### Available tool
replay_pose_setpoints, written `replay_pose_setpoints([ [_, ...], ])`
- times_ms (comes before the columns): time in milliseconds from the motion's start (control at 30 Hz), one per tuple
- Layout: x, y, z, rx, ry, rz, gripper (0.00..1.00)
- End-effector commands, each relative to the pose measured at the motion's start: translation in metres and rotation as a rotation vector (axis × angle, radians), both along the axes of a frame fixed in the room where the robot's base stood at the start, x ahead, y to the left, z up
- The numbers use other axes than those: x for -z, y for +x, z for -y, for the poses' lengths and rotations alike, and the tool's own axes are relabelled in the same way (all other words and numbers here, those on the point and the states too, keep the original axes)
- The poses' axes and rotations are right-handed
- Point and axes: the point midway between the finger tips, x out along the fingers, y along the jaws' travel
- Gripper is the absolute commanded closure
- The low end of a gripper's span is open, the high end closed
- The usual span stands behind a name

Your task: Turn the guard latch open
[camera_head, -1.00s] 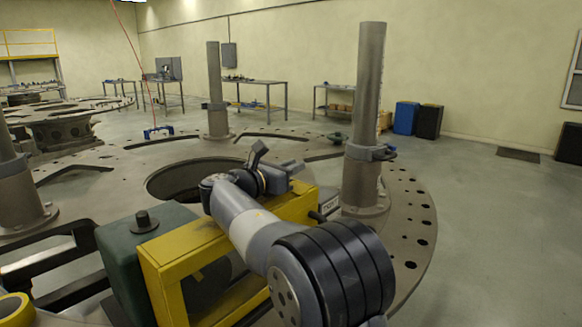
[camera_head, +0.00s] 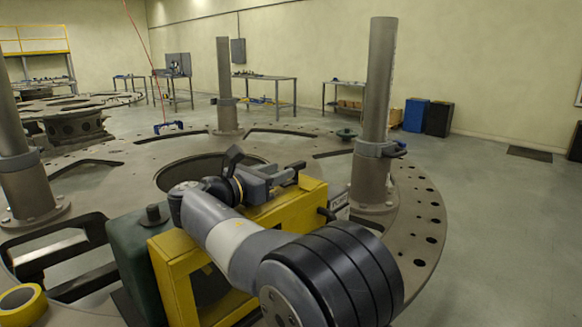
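A yellow guard-like frame (camera_head: 190,247) stands on the turret plate (camera_head: 412,190) beside a dark green box. A small dark handle-like part (camera_head: 327,213) sticks out at the frame's right end; I cannot tell whether it is the guard latch. My gripper (camera_head: 294,173) is above the right part of the yellow frame, pointing right, up and left of that dark part. Nothing shows held in it. Its fingers are too small to tell how far apart they are. My arm hides part of the frame's top and front.
A grey post (camera_head: 378,95) with a clamp collar (camera_head: 379,149) rises right of the yellow frame. Another post (camera_head: 226,85) stands behind. A green box (camera_head: 140,255) with a black knob is at left, and a yellow roll (camera_head: 22,302) lies at lower left.

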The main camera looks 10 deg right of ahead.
Motion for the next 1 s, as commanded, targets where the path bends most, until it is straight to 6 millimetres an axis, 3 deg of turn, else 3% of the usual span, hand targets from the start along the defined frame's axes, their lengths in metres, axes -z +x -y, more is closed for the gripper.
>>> replay_pose_setpoints([
  [200,0.000,-0.013,-0.019,-0.001,0.000,0.000,0.62],
  [633,0.000,-0.013,-0.019,0.001,0.000,0.000,0.62],
  [767,0.000,-0.007,-0.009,0.003,0.000,0.000,0.62],
  [1000,0.000,0.019,0.027,0.004,0.000,0.000,0.62],
])
